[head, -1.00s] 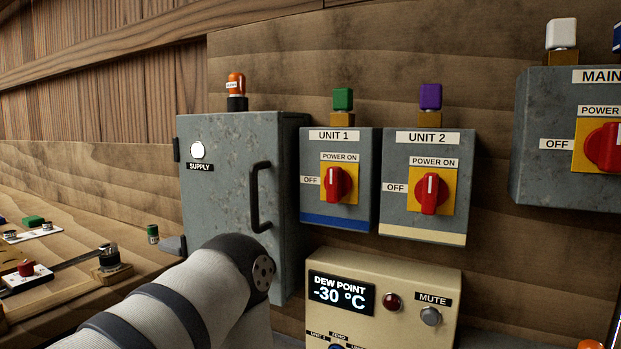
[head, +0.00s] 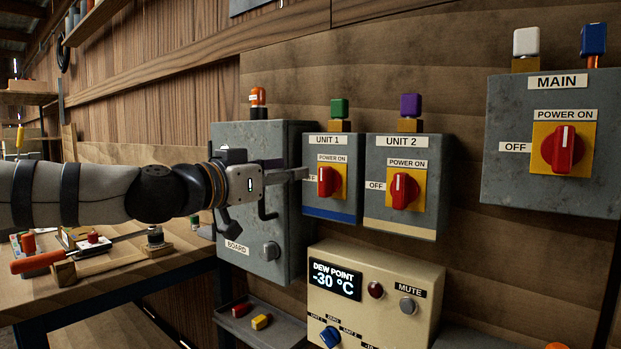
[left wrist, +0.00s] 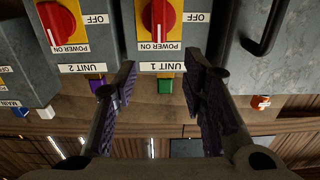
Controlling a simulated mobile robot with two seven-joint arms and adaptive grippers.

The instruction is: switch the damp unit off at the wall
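The UNIT 1 box (head: 334,151) and the UNIT 2 box (head: 410,151) hang on the wall. The red UNIT 1 knob (head: 328,181) and red UNIT 2 knob (head: 403,190) both have their white marks up towards POWER ON. A dew point meter (head: 421,316) below reads -30 °C; its blue selector (head: 330,337) is partly cut off, and its setting is unclear. My left gripper (head: 303,174) is just left of the UNIT 1 knob. In the left wrist view, the open, empty fingers (left wrist: 163,72) straddle the line towards the UNIT 1 knob (left wrist: 158,18). My right gripper is not in view.
The grey supply cabinet (head: 232,136) with its handle stands behind my left gripper. The MAIN box (head: 503,177) is at right, its knob (head: 563,149) at POWER ON. A tray (head: 285,331) with small coloured parts sits below, and a cluttered bench (head: 120,285) is at left.

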